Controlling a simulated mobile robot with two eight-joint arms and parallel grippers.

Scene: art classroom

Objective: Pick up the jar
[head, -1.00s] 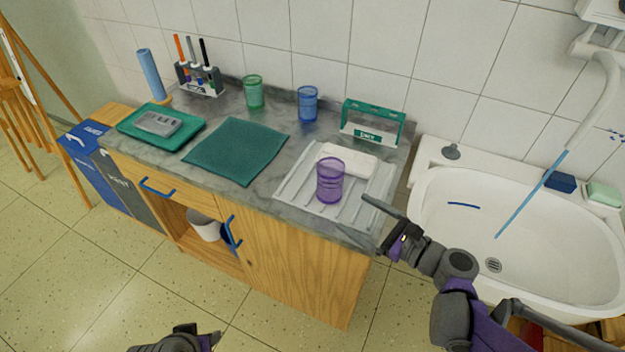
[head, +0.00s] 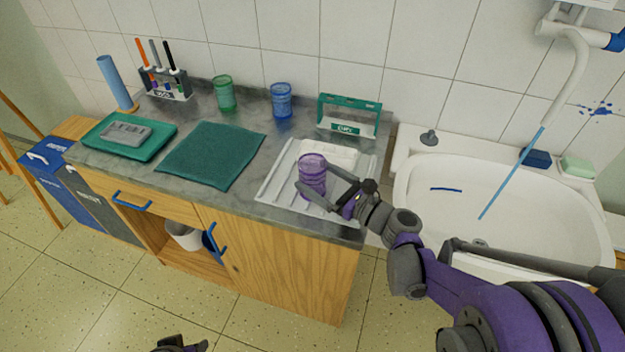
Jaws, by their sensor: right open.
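A clear purple jar (head: 312,174) stands upright on the white ribbed drying tray (head: 275,190) at the right end of the counter. My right gripper (head: 314,180) is open, with one finger on the near side of the jar and the other on its far right side. Whether the fingers touch the jar I cannot tell. A green jar (head: 223,93) and a blue jar (head: 281,100) stand at the back of the counter by the wall. My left gripper (head: 182,345) shows only in part at the bottom edge, and its jaws cannot be made out.
A white block (head: 330,152) lies on the tray just behind the purple jar. A green-framed rack (head: 349,115) stands behind it. A teal mat (head: 212,155) lies left of the tray.

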